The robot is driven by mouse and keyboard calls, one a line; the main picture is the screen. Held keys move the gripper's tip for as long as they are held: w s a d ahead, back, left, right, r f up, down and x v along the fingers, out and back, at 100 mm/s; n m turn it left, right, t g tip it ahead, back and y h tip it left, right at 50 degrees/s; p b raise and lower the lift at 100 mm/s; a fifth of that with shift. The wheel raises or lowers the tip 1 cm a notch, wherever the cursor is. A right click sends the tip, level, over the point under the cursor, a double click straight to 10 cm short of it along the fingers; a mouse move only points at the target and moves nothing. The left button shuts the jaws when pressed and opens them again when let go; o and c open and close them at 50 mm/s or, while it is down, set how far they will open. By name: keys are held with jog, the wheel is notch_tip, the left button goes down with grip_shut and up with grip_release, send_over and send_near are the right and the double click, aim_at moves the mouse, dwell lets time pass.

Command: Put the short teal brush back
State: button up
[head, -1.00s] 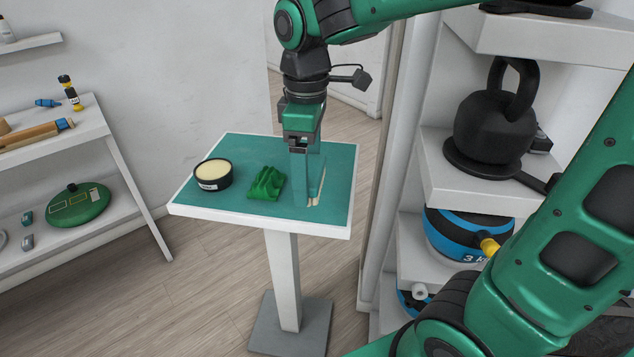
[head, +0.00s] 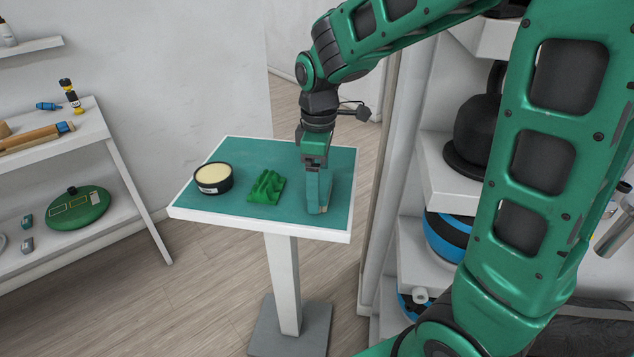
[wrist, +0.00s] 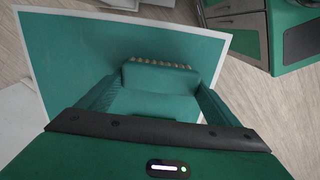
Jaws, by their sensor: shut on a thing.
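The short teal brush (wrist: 160,78) sits between the two fingers of my gripper (wrist: 160,98) in the wrist view, with a row of tan bristle tufts along its far edge. In the head view my gripper (head: 318,200) is shut on it and points down over the right part of the small white-rimmed stand with a teal top (head: 235,150). The fingers hide most of the brush there; only a little tan (head: 326,210) shows at the tips. I cannot tell whether the brush touches the top.
A white shelf (head: 85,140) stands at the left. A white rack with a black kettlebell (head: 477,125) stands close on the right.

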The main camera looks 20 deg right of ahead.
jog(key=o, duration=1)
jog(key=shift+f, duration=0.1)
